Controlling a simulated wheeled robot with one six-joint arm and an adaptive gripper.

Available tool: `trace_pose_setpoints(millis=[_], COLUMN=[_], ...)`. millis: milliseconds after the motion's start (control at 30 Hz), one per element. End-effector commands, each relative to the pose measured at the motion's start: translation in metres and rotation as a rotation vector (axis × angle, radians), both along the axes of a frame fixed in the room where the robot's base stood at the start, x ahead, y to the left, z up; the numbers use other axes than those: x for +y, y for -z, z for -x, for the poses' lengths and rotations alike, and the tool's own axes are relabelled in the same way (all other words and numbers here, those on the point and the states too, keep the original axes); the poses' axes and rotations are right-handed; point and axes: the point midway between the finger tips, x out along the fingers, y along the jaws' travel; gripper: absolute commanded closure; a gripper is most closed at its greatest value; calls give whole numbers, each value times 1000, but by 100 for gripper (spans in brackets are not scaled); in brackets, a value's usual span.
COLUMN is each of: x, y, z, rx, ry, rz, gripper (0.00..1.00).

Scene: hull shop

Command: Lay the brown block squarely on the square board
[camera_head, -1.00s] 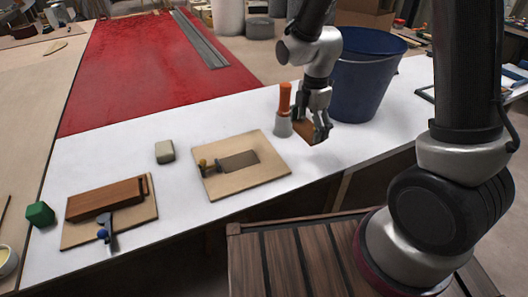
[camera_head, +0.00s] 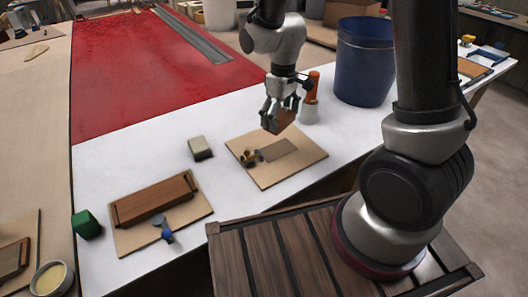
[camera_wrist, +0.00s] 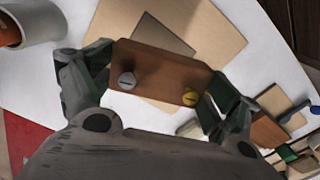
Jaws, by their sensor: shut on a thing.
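The brown block (camera_wrist: 158,72) is held between the fingers of my gripper (camera_head: 284,108). In the wrist view it is a flat brown piece with a silver knob and a yellow knob on its face. In the head view the block (camera_head: 284,121) hangs over the far edge of the square board (camera_head: 300,167), apparently above it. The board is light tan, with a dark grey rectangle in its middle and small brass and dark pieces near its left side. The board (camera_wrist: 217,32) also shows beyond the block in the wrist view, partly hidden by it.
An orange-topped grey holder (camera_head: 310,110) stands close right of my gripper. A blue bin (camera_head: 364,65) is behind it. Left are a pale block (camera_head: 200,148), another board (camera_head: 130,240) with a brown piece and blue-ended tool, and a green block (camera_head: 86,225).

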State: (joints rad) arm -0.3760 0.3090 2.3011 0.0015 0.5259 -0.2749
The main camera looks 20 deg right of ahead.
Motion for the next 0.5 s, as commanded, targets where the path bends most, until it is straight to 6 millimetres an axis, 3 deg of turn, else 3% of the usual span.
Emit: trace_pose_setpoints(millis=[333, 500], x=[-1, -1], y=[2, 29], z=[1, 3], rx=[6, 10], ry=[306, 339], rz=[1, 4], gripper=[37, 37])
